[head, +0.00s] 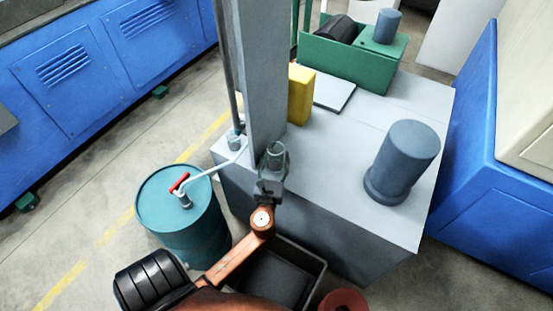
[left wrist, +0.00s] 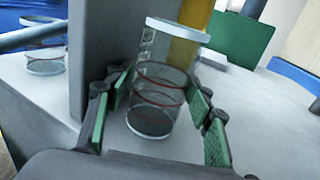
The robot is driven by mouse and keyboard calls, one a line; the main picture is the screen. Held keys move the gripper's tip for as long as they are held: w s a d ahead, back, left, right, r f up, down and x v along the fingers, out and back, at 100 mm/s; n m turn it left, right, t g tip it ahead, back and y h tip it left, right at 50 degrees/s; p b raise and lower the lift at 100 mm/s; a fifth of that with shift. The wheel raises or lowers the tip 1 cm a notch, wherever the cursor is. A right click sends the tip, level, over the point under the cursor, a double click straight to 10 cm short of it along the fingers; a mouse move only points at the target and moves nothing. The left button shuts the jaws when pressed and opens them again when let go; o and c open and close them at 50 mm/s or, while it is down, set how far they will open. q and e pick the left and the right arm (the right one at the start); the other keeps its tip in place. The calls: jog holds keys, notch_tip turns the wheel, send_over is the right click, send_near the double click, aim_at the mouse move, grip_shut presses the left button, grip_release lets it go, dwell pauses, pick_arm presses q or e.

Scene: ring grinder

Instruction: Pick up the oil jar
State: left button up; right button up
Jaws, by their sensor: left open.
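The oil jar is a clear glass cylinder with a pale rim and dark red rings. In the left wrist view the oil jar (left wrist: 160,85) stands upright, slightly tilted in the picture, between the fingers of my left gripper (left wrist: 157,105). Its base shows between the green-padded fingers, which are spread with gaps on both sides. In the head view the oil jar (head: 276,154) shows small beside the grey column, just beyond my left gripper (head: 271,174). My right gripper is not in view.
The grey column (head: 263,75) stands close left of the jar. A yellow block (head: 300,95) is behind. A second glass vessel (left wrist: 45,58) sits left of the column. A grey motor (head: 405,155) stands on the cabinet top at right. A teal drum (head: 180,225) stands on the floor.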

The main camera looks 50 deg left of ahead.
pick_arm(q)
jog(key=shift+c, duration=0.6)
jog(key=c, duration=0.8)
jog(key=shift+r, duration=0.15)
